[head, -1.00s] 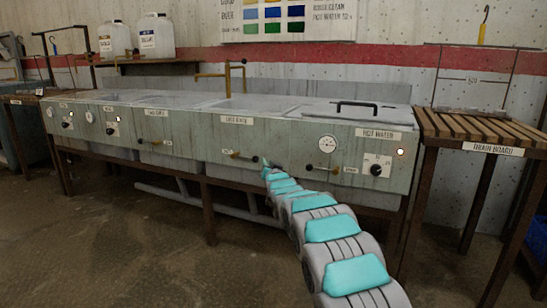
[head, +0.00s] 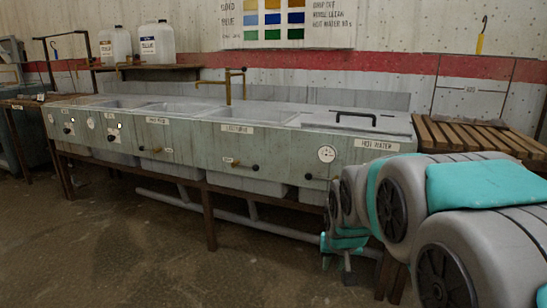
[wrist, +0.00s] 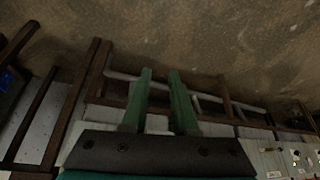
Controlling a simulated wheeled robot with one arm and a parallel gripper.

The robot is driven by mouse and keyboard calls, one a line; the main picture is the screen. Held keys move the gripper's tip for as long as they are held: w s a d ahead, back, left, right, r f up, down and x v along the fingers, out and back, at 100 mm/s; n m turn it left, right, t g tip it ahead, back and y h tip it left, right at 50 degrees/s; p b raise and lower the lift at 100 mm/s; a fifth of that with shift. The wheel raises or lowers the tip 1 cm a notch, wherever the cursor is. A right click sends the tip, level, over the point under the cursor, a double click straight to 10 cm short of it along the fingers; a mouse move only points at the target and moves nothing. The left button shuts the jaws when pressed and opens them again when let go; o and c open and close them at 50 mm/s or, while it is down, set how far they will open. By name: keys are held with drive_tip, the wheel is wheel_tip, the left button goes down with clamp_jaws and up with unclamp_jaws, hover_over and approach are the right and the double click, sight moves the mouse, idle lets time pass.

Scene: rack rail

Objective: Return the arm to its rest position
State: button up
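My grey and teal arm (head: 440,215) is folded at the right of the head view, in front of the hot water end of the sink unit. Its far end hangs low before the unit's front, and the fingers are too small there to judge. In the wrist view, my gripper (wrist: 160,75) shows two green fingers apart with nothing between them. Beyond the fingertips are the dark floor and the unit's frame and pipe.
A long grey sink unit (head: 190,138) runs along the wall, with a handled lid (head: 355,122) at its right end. A slatted drain board (head: 465,133) adjoins it. Two white jugs (head: 157,42) stand on a shelf. The brown floor (head: 130,250) at left front is clear.

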drive_tip(key=s+f+n+g+p, duration=0.1)
drive_tip(key=s+g, duration=0.6)
drive_tip(key=s, duration=2.7)
drive_tip(key=shift+d+f+p, duration=0.45)
drive_tip(key=shift+f, duration=0.2)
